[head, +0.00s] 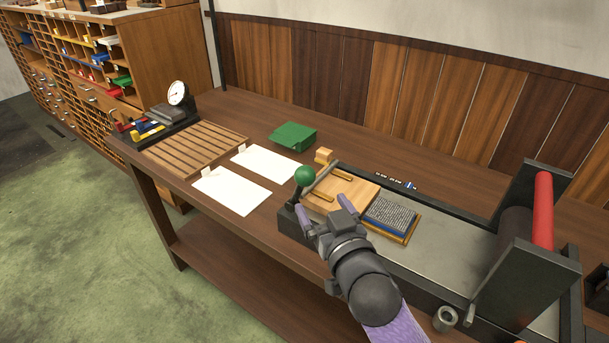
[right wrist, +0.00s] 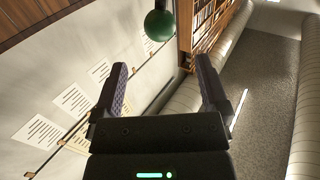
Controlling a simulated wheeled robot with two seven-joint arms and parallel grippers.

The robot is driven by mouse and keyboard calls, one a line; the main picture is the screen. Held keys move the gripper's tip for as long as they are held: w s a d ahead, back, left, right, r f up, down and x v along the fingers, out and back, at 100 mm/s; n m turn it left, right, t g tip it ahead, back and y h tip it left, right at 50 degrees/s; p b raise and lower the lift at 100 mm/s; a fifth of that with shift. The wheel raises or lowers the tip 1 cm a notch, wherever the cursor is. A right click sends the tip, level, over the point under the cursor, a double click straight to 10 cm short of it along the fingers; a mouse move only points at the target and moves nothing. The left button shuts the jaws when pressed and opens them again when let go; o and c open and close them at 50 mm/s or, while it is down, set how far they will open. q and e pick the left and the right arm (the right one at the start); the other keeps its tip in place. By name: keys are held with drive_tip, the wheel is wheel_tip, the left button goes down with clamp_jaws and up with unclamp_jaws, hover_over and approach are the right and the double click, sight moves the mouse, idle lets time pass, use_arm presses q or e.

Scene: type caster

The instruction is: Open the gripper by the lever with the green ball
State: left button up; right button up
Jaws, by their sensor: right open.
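The green ball (head: 305,176) tops a short dark lever at the left end of the press bed (head: 455,240). A thin grey bar (head: 322,177) lies at that end, close behind the ball; I cannot tell its position exactly. My right gripper (head: 323,208) is open and empty, just in front of the ball and slightly right of it in the head view. In the right wrist view, the ball (right wrist: 158,25) appears beyond the fingertips, between their directions and apart from both fingers. My left gripper is out of view.
A wooden block (head: 345,188) and a type form (head: 391,216) lie on the bed. A red roller (head: 543,210) stands at right. White sheets (head: 232,190), a green box (head: 292,135) and a slatted rack (head: 195,147) occupy the table's left.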

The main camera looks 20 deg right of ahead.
sight(309, 183)
drive_tip(key=w+b, duration=0.1)
drive_tip(key=w, duration=0.3)
drive_tip(key=w+b, duration=0.1)
drive_tip(key=w, duration=0.3)
drive_tip(key=shift+w+a+f, duration=0.1)
drive_tip(key=shift+w+a, duration=0.1)
drive_tip(key=shift+w, duration=0.65)
clamp_jaws()
